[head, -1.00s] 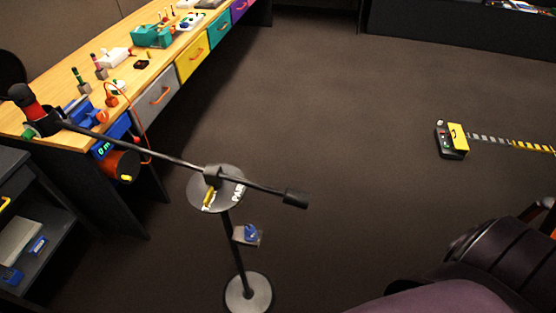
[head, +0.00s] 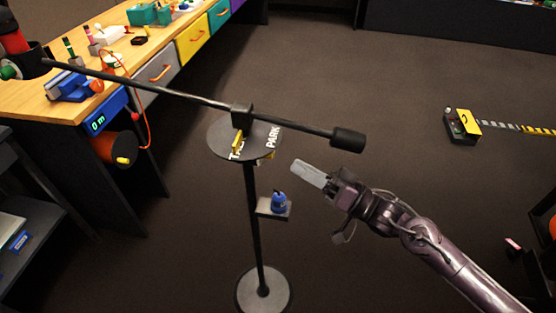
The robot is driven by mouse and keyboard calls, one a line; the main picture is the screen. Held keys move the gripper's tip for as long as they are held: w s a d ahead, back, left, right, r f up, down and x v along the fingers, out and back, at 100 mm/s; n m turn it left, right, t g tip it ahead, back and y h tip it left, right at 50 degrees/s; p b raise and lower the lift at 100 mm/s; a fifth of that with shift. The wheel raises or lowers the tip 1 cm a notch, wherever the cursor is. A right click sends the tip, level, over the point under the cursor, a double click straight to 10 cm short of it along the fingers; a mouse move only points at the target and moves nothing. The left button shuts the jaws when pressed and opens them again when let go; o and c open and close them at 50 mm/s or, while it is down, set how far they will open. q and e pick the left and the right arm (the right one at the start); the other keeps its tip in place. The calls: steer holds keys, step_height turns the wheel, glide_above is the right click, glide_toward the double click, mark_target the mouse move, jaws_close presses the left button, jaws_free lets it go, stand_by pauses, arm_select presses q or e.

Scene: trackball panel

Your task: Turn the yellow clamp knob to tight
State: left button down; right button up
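A black stand (head: 253,220) carries a round dark disc (head: 218,149) with white lettering; "PARK" reads on its right side, and the other word is partly hidden. A yellow part (head: 238,143) shows on the disc below the boom clamp (head: 242,112). Another small yellow part (head: 268,157) shows at the disc's lower right edge; I cannot tell which is the clamp knob. My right gripper (head: 308,173) is to the right of the disc and apart from it, its pale fingertip pointing up-left. The finger gap is not clear. My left gripper is out of view.
A long black boom (head: 180,93) crosses above the disc, with a black weight (head: 348,140) at its right end. A small shelf (head: 273,210) on the pole holds a blue object (head: 279,200). A workbench (head: 65,113) stands left; the floor at right is mostly open.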

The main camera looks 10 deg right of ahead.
mark_target(273, 151)
steer(key=x, duration=0.6)
steer(key=shift+w+a, duration=0.1)
steer(key=shift+w, duration=0.15)
steer(key=c, duration=0.7)
